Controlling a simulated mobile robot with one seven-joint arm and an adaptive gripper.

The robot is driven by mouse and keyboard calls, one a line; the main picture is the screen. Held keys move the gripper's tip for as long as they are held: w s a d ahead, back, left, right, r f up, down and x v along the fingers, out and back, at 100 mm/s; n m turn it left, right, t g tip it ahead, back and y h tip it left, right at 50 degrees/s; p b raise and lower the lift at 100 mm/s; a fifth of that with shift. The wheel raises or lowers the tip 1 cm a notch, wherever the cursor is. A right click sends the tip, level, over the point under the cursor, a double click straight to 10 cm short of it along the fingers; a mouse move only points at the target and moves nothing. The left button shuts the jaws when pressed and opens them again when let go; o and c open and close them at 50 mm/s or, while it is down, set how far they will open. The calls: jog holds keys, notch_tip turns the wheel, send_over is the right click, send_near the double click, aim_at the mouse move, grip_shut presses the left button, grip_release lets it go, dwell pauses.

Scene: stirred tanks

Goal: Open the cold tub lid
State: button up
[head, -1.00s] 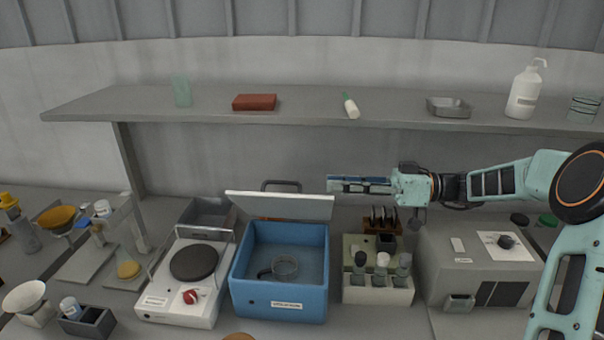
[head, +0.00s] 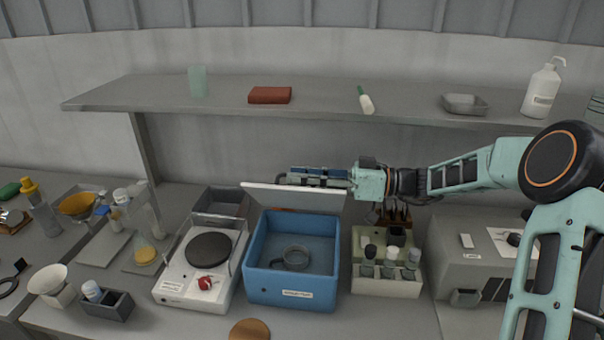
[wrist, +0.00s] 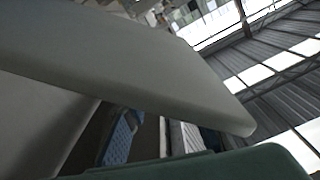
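The cold tub is a blue open-topped box (head: 264,283) on the bench in the head view, with a glass beaker (head: 296,257) inside. Its white lid (head: 290,197) stands raised and tilted up along the tub's back edge. My gripper (head: 290,178) is level just above and behind the lid's top edge, pointing left. Whether its fingers are apart or closed is unclear, and nothing shows held in it. In the wrist view the pale lid (wrist: 120,75) fills much of the picture, very close to the camera.
A white hot plate (head: 186,278) stands left of the tub. A rack of bottles (head: 387,285) and a grey machine (head: 470,260) stand on the right. A shelf (head: 330,112) runs above my gripper. A round wooden disc (head: 249,330) lies in front of the tub.

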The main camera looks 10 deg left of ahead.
jog(key=shift+c, duration=0.4)
jog(key=shift+s, duration=0.1)
grip_shut()
